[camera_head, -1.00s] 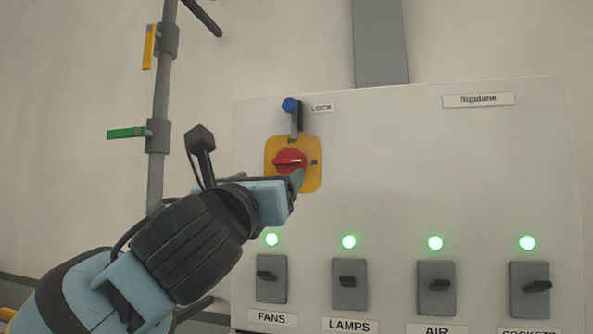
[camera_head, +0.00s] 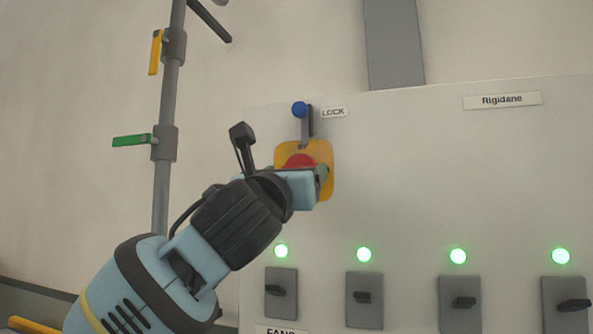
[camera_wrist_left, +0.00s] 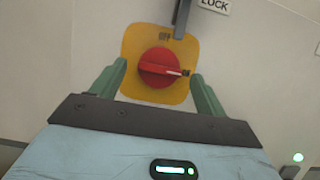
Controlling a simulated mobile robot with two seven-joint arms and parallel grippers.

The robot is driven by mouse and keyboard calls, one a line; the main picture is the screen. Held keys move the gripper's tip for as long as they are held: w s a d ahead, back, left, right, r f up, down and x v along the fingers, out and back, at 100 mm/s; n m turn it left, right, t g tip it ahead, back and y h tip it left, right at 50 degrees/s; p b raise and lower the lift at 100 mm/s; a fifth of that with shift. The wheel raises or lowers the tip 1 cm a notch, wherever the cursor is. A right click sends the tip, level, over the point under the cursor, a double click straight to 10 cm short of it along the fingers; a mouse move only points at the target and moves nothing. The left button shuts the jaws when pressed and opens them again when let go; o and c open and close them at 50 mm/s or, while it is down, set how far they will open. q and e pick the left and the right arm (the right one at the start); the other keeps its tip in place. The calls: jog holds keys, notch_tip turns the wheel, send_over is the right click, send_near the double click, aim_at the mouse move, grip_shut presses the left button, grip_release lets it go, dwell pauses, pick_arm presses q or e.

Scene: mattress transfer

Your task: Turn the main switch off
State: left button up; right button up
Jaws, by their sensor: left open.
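The main switch is a red rotary knob (camera_head: 300,161) on a yellow plate (camera_head: 326,154), on the upper left of a pale panel. In the left wrist view the knob (camera_wrist_left: 158,67) has its pale pointer line roughly horizontal, pointing right to a small mark on the yellow plate (camera_wrist_left: 135,42). My left gripper (camera_head: 322,177) is in front of the plate and hides the knob's lower part in the head view. In the wrist view its green fingers (camera_wrist_left: 157,85) are open, one on each side of the knob, apart from it. My right gripper is out of view.
A lever with a blue ball (camera_head: 299,109) stands above the plate beside the LOCK label (camera_head: 333,112). A grey pipe (camera_head: 166,110) with green and yellow handles stands left.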

pick_arm(q)
jog(key=shift+x, duration=1.15)
jog(key=shift+c, duration=0.4)
jog(key=c, duration=0.9)
